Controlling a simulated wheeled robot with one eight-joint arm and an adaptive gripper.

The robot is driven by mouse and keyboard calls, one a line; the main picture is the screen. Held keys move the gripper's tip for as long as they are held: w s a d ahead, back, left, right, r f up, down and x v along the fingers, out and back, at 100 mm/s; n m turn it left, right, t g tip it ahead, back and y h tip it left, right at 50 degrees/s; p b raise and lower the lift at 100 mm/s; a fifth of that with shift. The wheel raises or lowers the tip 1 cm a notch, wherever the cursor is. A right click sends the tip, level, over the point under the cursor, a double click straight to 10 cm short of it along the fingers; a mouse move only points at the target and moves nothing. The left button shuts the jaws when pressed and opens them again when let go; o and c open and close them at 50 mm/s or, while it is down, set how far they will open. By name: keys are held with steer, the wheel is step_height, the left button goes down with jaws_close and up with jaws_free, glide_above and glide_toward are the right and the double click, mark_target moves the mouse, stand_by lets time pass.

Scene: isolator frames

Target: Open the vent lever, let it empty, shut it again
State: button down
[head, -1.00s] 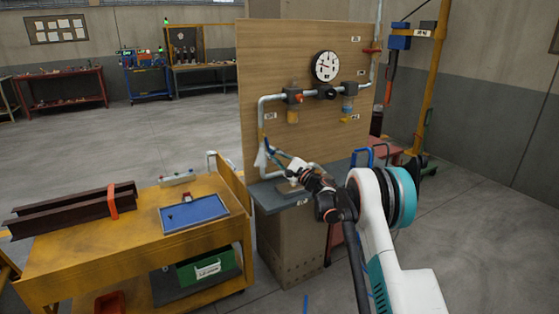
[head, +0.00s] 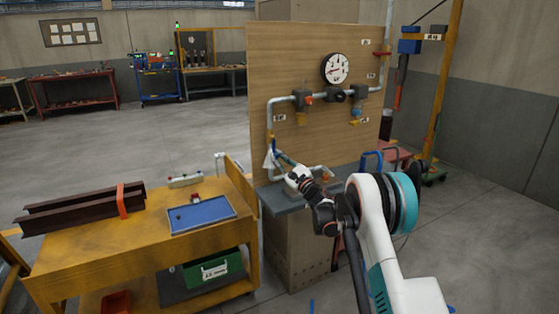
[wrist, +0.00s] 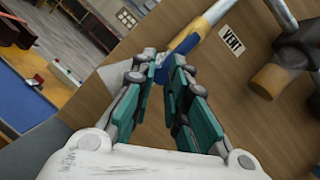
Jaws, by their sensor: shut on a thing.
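The vent lever (wrist: 184,44) shows as a blue handle between and just beyond my fingertips in the wrist view, below a yellow pipe section (wrist: 208,20). My gripper (wrist: 170,69) is shut on it; the fingers hide much of the lever, so its exact angle cannot be told. The white VENT label (wrist: 232,40) is on the board to the right. In the head view my gripper (head: 280,157) is at the lower left of the wooden board (head: 300,60), at the foot of the left pipe. The gauge (head: 335,68) is higher on the board; its reading is too small to tell.
A pale, funnel-like piece (wrist: 112,76) is close to the left of my fingers. Valves (head: 302,98) and grey pipe run across the board above. A yellow cart (head: 90,240) with a blue tray (head: 202,214) stands to the left. Open floor lies behind it.

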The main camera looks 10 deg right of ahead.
steer(key=c, duration=1.6)
jaws_free()
steer(key=shift+a, duration=0.1)
steer(key=shift+o, duration=0.2)
steer(key=v, duration=1.2)
steer(key=shift+f, duration=0.1)
steer(key=shift+a, duration=0.1)
